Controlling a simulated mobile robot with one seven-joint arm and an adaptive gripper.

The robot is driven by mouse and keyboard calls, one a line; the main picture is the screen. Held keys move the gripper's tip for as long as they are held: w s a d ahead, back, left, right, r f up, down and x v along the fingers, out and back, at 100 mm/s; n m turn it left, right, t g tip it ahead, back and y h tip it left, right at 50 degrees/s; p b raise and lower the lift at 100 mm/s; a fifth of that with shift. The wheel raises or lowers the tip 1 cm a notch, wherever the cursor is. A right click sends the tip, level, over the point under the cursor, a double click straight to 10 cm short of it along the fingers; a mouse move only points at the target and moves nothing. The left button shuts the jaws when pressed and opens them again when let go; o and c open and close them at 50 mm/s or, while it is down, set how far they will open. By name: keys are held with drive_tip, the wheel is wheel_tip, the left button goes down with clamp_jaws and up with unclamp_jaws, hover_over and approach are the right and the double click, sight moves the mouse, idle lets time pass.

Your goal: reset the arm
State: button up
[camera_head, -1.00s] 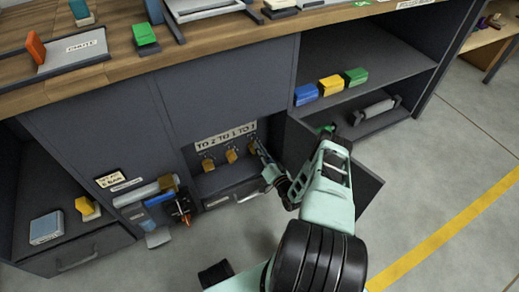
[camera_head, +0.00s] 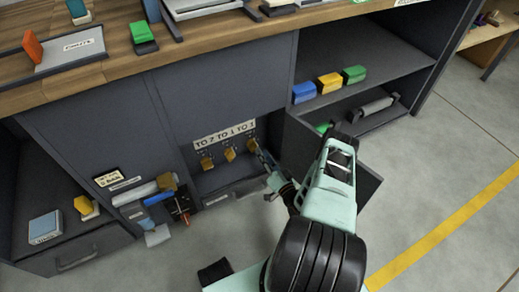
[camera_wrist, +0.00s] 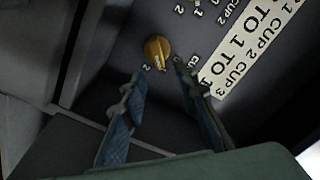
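My gripper (camera_head: 264,163) is at the rightmost of the orange knobs (camera_head: 252,146) in the open bay under the counter. In the wrist view my gripper (camera_wrist: 160,78) is open, its two dark fingers spread with nothing between them. The round orange knob (camera_wrist: 157,48) sits just beyond the fingertips, apart from them as far as I can tell. The white label strip (camera_wrist: 250,45) is beside the right finger; it also shows in the head view (camera_head: 225,134). My arm reaches in from the lower right.
An open dark door (camera_head: 365,188) stands behind my arm. Blue (camera_head: 304,93), yellow (camera_head: 329,83) and green (camera_head: 354,75) blocks sit on the right shelf. A blue-white device (camera_head: 150,205) hangs left of the knobs. The floor at right is clear.

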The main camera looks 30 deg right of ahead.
drive_tip(key=shift+s, duration=1.2)
